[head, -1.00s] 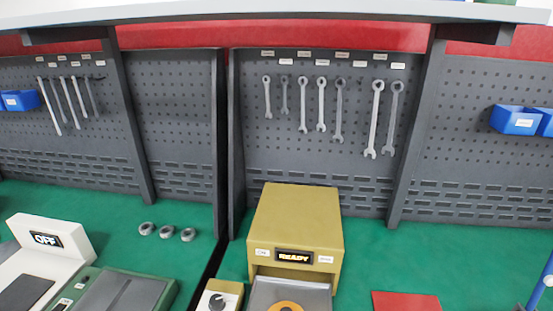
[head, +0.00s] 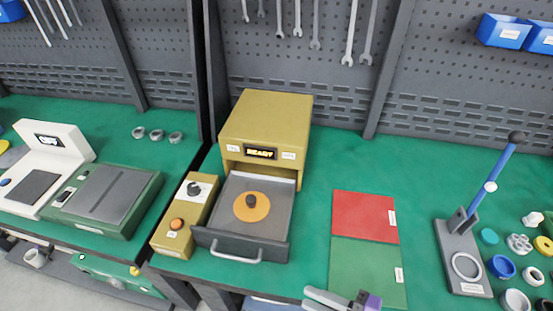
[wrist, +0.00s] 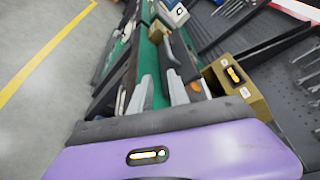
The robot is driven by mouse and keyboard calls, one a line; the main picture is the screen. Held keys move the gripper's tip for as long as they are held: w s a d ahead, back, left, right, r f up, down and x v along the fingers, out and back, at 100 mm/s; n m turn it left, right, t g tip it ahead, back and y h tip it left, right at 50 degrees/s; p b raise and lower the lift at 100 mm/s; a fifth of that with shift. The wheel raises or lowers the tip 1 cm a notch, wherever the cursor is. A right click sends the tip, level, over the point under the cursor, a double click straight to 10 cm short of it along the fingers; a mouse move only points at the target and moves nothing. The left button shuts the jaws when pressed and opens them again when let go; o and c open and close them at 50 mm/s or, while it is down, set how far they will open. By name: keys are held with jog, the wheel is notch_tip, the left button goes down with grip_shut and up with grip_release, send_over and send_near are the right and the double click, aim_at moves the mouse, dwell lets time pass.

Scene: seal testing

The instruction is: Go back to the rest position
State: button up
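My gripper (head: 316,297) shows at the bottom edge of the head view, with grey fingers and a purple body, in front of the green mat. In the wrist view my gripper's grey fingers (wrist: 160,92) stand apart with nothing seen between them. The rest of my arm is outside the head view. A mustard tester box (head: 264,125) reads READY. Its grey drawer (head: 228,199) is out, with an orange disc (head: 261,210) and a dark knob in its middle lying on it. The tester box also shows in the wrist view (wrist: 255,98).
A red mat (head: 364,216) and a green mat (head: 366,270) lie right of the drawer. A lever press (head: 462,258) with a blue handle and several small parts stand further right. A control box (head: 182,222), a scale-like device (head: 108,198) and metal nuts (head: 157,135) are left.

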jog(key=w+d+t+h, duration=0.1)
jog(key=d, duration=0.1)
jog(key=w+d+f+t+h, duration=0.1)
jog(key=w+d+h, duration=0.1)
jog(key=w+d+t+h, duration=0.1)
jog(key=d+h, duration=0.1)
jog(key=shift+w+d+f+n, duration=0.2)
jog(key=shift+d+f+n, duration=0.1)
jog(key=shift+d+f, duration=0.1)
jog(key=d+h, duration=0.2)
jog(key=s+d+t+h, duration=0.1)
jog(key=shift+d+f+n, duration=0.15)
jog(key=shift+f+n, duration=0.2)
jog(key=shift+n, duration=0.05)
jog(key=s+d+h, duration=0.1)
jog(key=s+d+r+n+t+h, duration=0.1)
jog(key=s+d+n+h, duration=0.1)
jog(key=s+d, duration=0.1)
jog(key=shift+r+h, duration=0.25)
jog(key=shift+h, duration=0.15)
jog(key=s+a+r+n+t+h, duration=0.1)
jog(key=s+r+n, duration=0.3)
jog(key=s, duration=0.5)
jog(key=s+a+r+n+t, duration=0.1)
jog(key=s+r+n, duration=0.4)
jog(key=s+r, duration=0.4)
jog(key=shift+s+r+h, duration=0.25)
jog(key=shift+s+h, duration=0.15)
jog(key=shift+s, duration=0.35)
